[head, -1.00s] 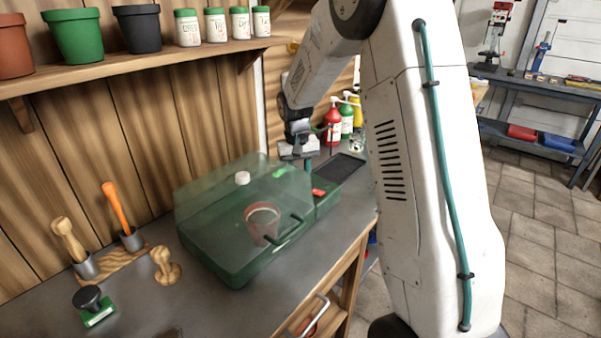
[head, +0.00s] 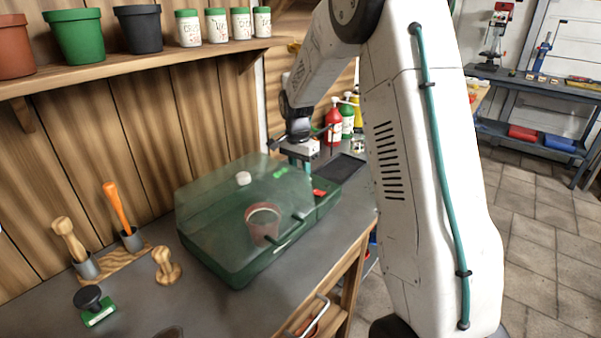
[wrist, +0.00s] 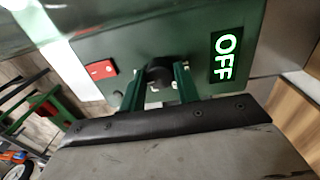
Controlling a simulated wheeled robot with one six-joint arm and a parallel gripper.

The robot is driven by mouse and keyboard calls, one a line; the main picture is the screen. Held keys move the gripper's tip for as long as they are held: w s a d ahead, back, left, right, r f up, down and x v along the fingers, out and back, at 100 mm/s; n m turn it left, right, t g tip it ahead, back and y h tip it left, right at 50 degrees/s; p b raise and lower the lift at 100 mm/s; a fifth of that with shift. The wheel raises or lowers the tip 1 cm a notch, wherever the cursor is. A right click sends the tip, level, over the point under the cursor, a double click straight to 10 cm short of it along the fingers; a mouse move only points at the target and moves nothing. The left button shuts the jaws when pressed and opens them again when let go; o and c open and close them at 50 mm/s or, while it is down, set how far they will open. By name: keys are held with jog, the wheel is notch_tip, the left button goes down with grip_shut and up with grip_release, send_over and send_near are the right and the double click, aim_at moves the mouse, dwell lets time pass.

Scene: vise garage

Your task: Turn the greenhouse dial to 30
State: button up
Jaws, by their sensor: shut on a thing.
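The greenhouse (head: 232,262) is a green box with a clear lid on the workbench, with a pot (head: 264,228) inside. Its black round dial (wrist: 159,76) sits on the green control panel in the wrist view. My gripper (wrist: 160,72) is shut on the dial, one green finger on each side. The display (wrist: 227,54) beside it reads OFF in lit letters. A red switch (wrist: 101,69) lies left of the dial. In the head view my gripper (head: 301,160) is at the greenhouse's far right end, and the dial cannot be made out there.
A dark tray or mat (head: 345,166) lies right of the greenhouse, with red and green bottles (head: 333,127) behind it. Wooden-handled tools (head: 70,240) and a stamp (head: 94,305) stand at left. A shelf (head: 150,59) with pots and jars hangs above.

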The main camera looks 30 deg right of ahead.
jog(key=shift+w+r+m, duration=0.1)
jog(key=shift+w+m, duration=0.1)
jog(key=shift+m, duration=0.9)
jog(key=o, duration=1)
jog(key=shift+s, duration=0.1)
jog(key=shift+c, duration=0.2)
jog(key=shift+w+r, duration=0.15)
jog(key=shift+r, duration=1.8)
jog(key=shift+w+r, duration=0.1)
jog(key=shift+r, duration=1.8)
